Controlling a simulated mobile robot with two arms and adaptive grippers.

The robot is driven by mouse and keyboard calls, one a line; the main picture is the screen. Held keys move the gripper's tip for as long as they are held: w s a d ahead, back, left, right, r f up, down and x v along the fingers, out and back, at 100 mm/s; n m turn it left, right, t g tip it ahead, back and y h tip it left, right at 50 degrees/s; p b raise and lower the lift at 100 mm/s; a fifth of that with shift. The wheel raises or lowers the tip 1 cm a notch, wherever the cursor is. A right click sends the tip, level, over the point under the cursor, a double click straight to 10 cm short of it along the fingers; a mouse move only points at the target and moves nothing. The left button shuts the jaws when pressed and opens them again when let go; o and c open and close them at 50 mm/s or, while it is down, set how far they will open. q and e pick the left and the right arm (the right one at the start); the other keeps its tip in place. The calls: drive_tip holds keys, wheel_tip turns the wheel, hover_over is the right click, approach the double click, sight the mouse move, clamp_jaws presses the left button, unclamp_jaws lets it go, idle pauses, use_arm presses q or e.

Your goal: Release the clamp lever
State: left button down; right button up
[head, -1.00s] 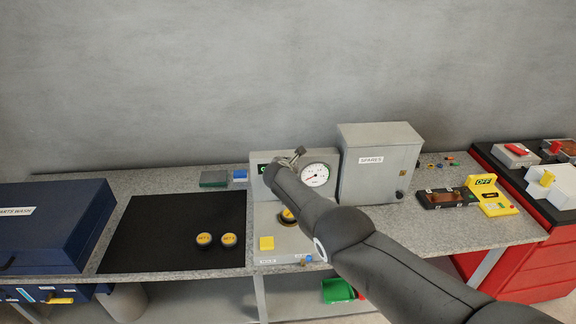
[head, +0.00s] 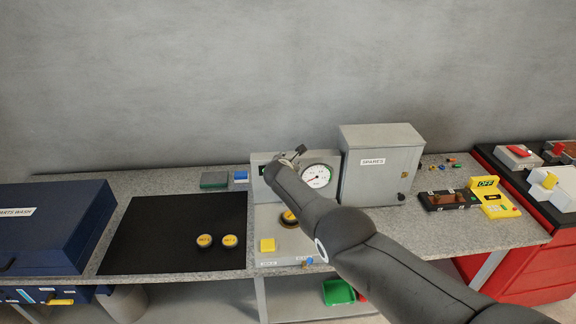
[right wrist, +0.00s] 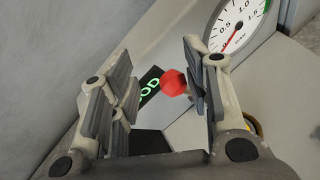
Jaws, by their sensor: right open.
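In the right wrist view, a red knob (right wrist: 173,83), which looks like the end of the clamp lever, shows between the fingers of my right gripper (right wrist: 158,85). The knob is close to the right-hand finger; I cannot tell whether they touch. The gripper is open, and the rest of the lever is hidden. In the head view my right gripper (head: 294,156) is at the top of the grey test stand (head: 262,218), left of its round gauge (head: 316,176), and my arm hides the lever. The left gripper is not in view.
A dark display with green letters (right wrist: 149,87) is behind the knob. A grey spares cabinet (head: 380,174) stands right of the gauge. A black mat (head: 165,232) lies to the left.

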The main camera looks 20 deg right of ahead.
drive_tip(key=v, duration=0.7)
drive_tip(key=shift+d, duration=0.15)
idle(0.6)
drive_tip(key=shift+w, duration=0.1)
